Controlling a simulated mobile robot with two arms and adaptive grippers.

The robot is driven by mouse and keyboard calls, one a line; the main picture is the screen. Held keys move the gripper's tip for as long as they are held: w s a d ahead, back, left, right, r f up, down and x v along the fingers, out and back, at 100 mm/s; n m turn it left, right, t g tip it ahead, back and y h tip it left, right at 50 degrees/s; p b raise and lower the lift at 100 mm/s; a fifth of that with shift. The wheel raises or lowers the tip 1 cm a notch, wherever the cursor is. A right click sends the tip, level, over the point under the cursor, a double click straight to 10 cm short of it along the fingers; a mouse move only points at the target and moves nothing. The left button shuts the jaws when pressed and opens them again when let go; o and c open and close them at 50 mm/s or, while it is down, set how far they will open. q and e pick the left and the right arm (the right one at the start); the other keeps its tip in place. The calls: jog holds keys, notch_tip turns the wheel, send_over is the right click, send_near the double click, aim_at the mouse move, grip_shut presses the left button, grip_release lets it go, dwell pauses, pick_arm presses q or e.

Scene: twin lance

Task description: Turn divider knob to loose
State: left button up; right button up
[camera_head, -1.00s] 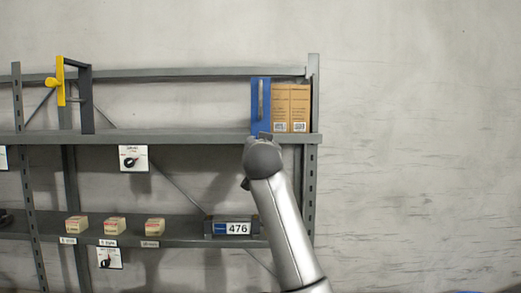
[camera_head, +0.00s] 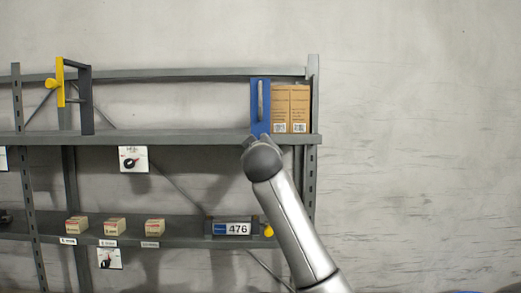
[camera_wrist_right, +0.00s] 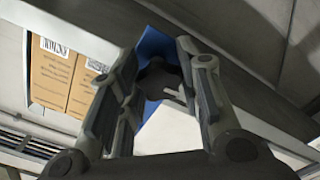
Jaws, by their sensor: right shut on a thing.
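The blue divider (camera_head: 254,108) stands upright on the upper shelf at its right end, with a grey handle on its front. In the right wrist view its blue face (camera_wrist_right: 151,42) shows behind the fingers. My right gripper (camera_wrist_right: 160,85) is at the foot of the divider, its fingers around a dark knob (camera_wrist_right: 158,76) and shut on it. The knob is shaded and partly covered by the fingers, so its turn position cannot be read. My left gripper is not in view.
Cardboard boxes (camera_head: 291,108) stand just right of the divider. A yellow-knobbed bracket (camera_head: 60,82) is at the upper left. Small boxes (camera_head: 115,226) and a 476 bin (camera_head: 232,228) are on the lower shelf.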

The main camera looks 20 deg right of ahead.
jog(key=n, duration=0.4)
jog(key=shift+n, duration=0.3)
jog(key=n, duration=0.4)
jog(key=shift+n, duration=0.3)
jog(key=n, duration=0.4)
jog(key=shift+f, duration=0.1)
jog(key=shift+n, duration=2)
jog(key=o, duration=1)
jog(key=shift+o, duration=0.2)
